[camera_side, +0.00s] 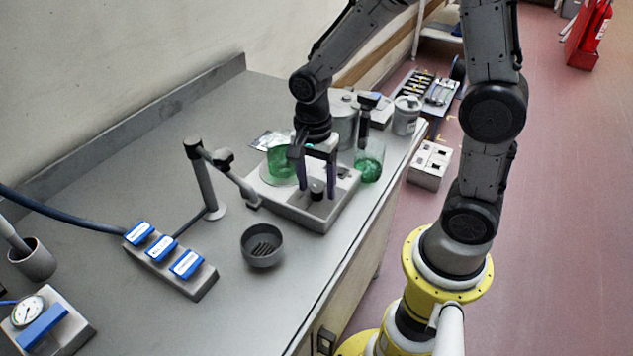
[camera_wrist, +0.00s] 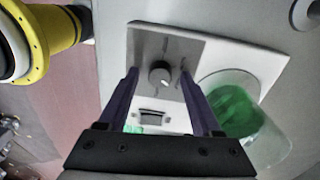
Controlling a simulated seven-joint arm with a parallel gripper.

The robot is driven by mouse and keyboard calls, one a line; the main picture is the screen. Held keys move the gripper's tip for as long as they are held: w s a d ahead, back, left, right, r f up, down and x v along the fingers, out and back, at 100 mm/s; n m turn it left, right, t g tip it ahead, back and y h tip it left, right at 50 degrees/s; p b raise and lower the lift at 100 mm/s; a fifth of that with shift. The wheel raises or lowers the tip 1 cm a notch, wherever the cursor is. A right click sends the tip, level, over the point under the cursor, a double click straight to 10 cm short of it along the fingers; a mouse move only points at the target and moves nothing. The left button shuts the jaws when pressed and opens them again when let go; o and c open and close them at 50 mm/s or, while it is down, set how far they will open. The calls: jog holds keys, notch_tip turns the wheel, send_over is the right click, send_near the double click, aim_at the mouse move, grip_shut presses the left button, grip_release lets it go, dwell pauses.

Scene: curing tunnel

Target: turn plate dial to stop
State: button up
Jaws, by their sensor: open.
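The plate unit (camera_side: 295,208) is a low pale box on the bench with a grey panel. Its dial (camera_side: 316,189) is a short dark round knob, also seen in the wrist view (camera_wrist: 160,76) with a pale mark on its face. My gripper (camera_side: 318,194) is open and points down over the panel. In the wrist view its two fingers (camera_wrist: 160,72) stand either side of the dial, with a gap on both sides. I cannot tell how far down the fingertips reach. A rocker switch (camera_wrist: 151,117) sits beside the dial.
A beaker of green liquid (camera_side: 280,160) stands on the unit's round plate, close to my gripper. Another green beaker (camera_side: 369,165) stands behind. A stand with an arm (camera_side: 207,185), a grey bowl (camera_side: 262,247) and a blue-switched power strip (camera_side: 165,255) are left and in front.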

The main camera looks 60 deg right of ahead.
grip_shut()
dwell(0.3)
jog(key=shift+n, duration=0.4)
jog(key=n, duration=0.4)
jog(key=shift+n, duration=0.4)
jog(key=n, duration=0.6)
jog(key=shift+a+h, duration=0.1)
jog(key=shift+h, duration=0.2)
jog(key=n, duration=0.6)
jog(key=shift+n+t, duration=0.3)
jog(key=shift+t, duration=0.1)
jog(key=n, duration=0.5)
jog(key=shift+r+n, duration=0.1)
jog(key=shift+n, duration=0.2)
